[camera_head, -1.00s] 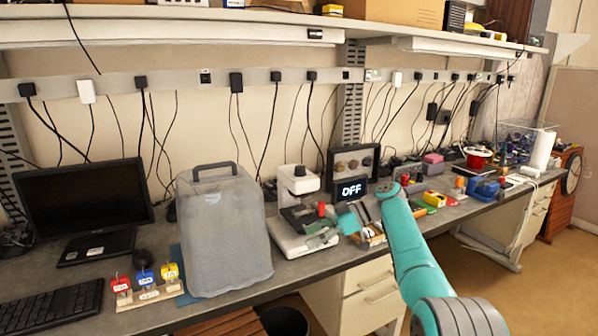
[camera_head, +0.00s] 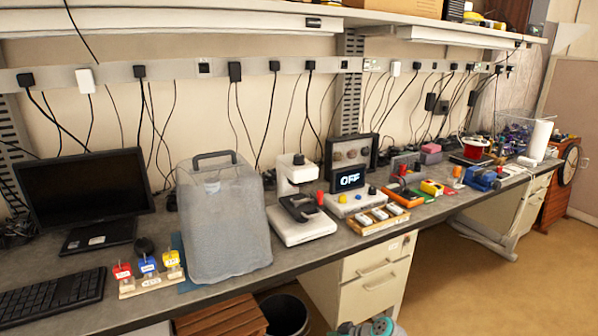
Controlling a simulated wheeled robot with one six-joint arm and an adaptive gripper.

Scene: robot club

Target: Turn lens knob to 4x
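A white microscope (camera_head: 297,180) with a dark stage (camera_head: 300,207) stands upright on the bench, just left of centre. A small red knob (camera_head: 320,198) shows at the right side of its stage. I cannot tell whether it is the lens knob, and no 4x mark is readable. Right of it stands a unit with a dark display (camera_head: 349,180) reading OFF and a low white base (camera_head: 352,205) with small coloured knobs. My gripper is out of view; only a teal part of my arm shows at the bottom edge, well below the bench top.
A grey covered case (camera_head: 225,220) stands close left of the microscope. A wooden tray (camera_head: 380,219) with white pieces lies to its right, near the front edge. A monitor (camera_head: 85,193), keyboard (camera_head: 55,298) and coloured key stand (camera_head: 150,287) are further left. A black bin (camera_head: 285,314) is below.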

